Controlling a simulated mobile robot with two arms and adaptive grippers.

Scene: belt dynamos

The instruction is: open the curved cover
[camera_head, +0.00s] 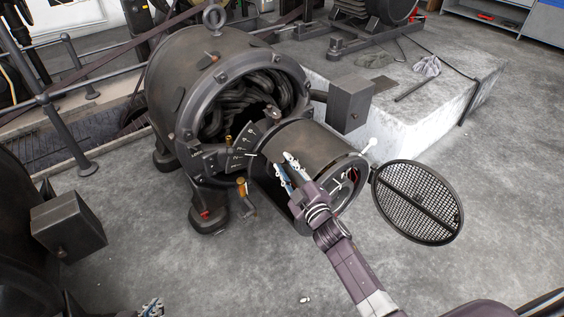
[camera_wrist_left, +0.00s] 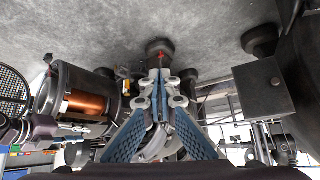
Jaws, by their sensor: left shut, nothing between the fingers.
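The curved cover (camera_head: 318,137) is a dark brownish curved sheet over the top of the cylindrical end housing. A dark opening shows below its left edge. In the left wrist view, a copper drum (camera_wrist_left: 92,103) shows through an opening in the housing. My right gripper (camera_head: 285,163) is over the cover's left edge. Its two fingers are apart, and I cannot tell whether they touch the cover. My left gripper (camera_head: 151,307) is low at the bottom left, well apart from the cover. In the left wrist view its fingers (camera_wrist_left: 161,88) are shut and empty.
The large dynamo body (camera_head: 185,75) stands behind the housing. A round mesh grille (camera_head: 418,202) hangs open at the right. A grey box (camera_head: 350,102) juts out behind the cover, and another box (camera_head: 68,224) is at the left.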

